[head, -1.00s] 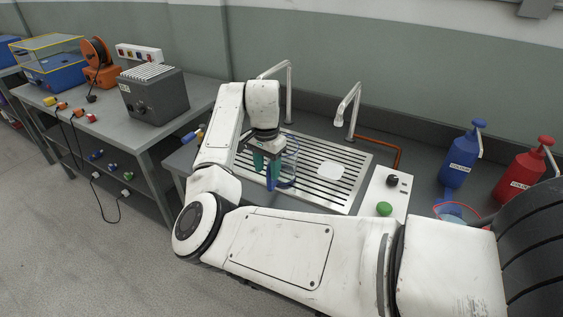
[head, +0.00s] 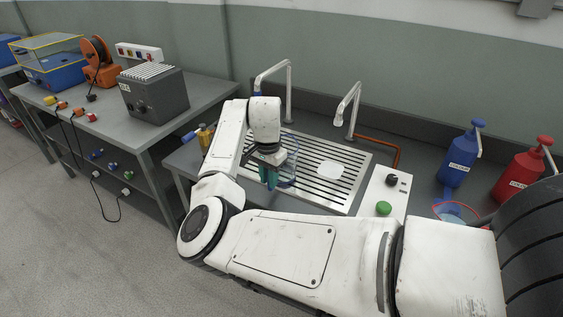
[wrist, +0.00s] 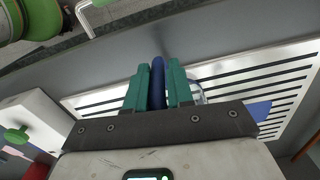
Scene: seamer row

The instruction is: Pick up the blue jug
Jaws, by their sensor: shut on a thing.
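The blue jug (head: 289,176) looks clear-walled with a blue handle, at the left part of the slatted metal drain grate (head: 338,191). My gripper (head: 268,178) has teal fingers and is at the jug's left side, partly covering it. In the wrist view the teal fingers (wrist: 158,88) are shut on the upright blue handle (wrist: 157,80), one on each side. The jug's clear wall shows only faintly behind the right finger. I cannot tell whether the jug's base touches the grate.
Two taps (head: 289,92) (head: 346,110) rise behind the grate. A white pad lies on the grate (head: 331,169). A control box with a green button (head: 383,208) is to the right, then a blue pump bottle (head: 459,158) and a red one (head: 522,172). A grey box (head: 152,95) stands on the left bench.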

